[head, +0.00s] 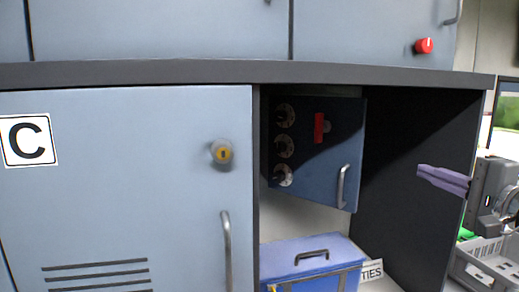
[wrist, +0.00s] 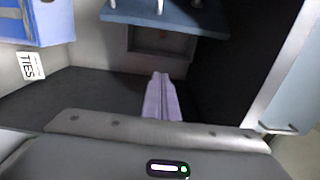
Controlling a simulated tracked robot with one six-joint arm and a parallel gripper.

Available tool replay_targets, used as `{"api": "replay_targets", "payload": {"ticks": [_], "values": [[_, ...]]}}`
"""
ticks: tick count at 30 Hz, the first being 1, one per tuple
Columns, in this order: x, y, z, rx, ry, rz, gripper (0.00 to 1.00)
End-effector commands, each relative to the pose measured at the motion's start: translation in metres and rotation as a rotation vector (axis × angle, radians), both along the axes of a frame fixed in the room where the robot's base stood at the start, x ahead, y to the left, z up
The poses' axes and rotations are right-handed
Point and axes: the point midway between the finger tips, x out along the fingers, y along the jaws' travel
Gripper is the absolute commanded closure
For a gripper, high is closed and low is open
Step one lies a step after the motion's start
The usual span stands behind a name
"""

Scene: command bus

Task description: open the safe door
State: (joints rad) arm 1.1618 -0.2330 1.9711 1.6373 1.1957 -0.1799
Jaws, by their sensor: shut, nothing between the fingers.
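The safe door (head: 335,155) is a dark blue panel in the open cabinet bay, with several round dials, a red lever (head: 319,127) and a metal handle (head: 343,187). It stands swung out at an angle, its right edge nearer to me. In the wrist view the door (wrist: 185,20) shows at the top, with a grey recess (wrist: 160,45) beyond it. My gripper (head: 420,171) has purple fingers, pressed together and empty. It is right of the door, apart from the handle, pointing left. In the wrist view the fingertips (wrist: 160,75) point toward the recess.
A blue box (head: 312,255) with a black handle stands below the door, beside a "TIES" label (head: 372,270). A grey locker door marked C (head: 130,200) is at left. The bay's dark side wall (head: 415,140) is at right. A grey basket (head: 485,268) is at far right.

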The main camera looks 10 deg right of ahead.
Motion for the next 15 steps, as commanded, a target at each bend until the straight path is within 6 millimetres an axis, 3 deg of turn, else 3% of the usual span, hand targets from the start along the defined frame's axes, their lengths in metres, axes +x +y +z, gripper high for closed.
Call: {"api": "replay_targets", "payload": {"ticks": [15], "values": [[0.055,0.002,0.0,-0.001,0.0,0.001,1.0]]}}
